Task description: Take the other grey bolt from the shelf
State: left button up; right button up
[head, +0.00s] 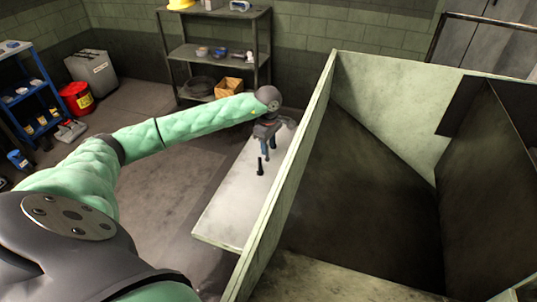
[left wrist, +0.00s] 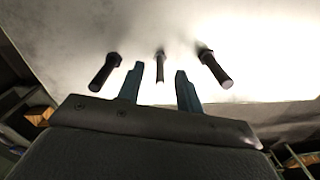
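My left gripper (head: 266,155) is over the pale shelf (head: 225,212) beside the tall metal panel. In the left wrist view the gripper (left wrist: 159,70) is open, with two blue-green fingers apart and nothing held. Three dark bolts stand out from the pale surface there: a left one (left wrist: 105,72), a middle one (left wrist: 160,66) and a right one (left wrist: 214,68). The middle bolt lines up with the gap between the fingertips; whether it is between them is unclear. In the head view one dark bolt (head: 260,167) shows near the fingers. My right gripper is out of view.
A metal bin with tall pale walls (head: 316,120) borders the shelf on the right. A rack (head: 215,58) with a cardboard box stands at the back. A blue rack and a red bucket (head: 77,98) are at the left. The floor between is clear.

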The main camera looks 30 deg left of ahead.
pick_arm(q)
notch_tip(320, 180, down, 3)
jog(key=shift+a+r, duration=0.1)
jog(key=shift+r, duration=0.05)
jog(key=shift+s+f, duration=0.1)
jog(key=shift+f, duration=0.2)
grip_shut()
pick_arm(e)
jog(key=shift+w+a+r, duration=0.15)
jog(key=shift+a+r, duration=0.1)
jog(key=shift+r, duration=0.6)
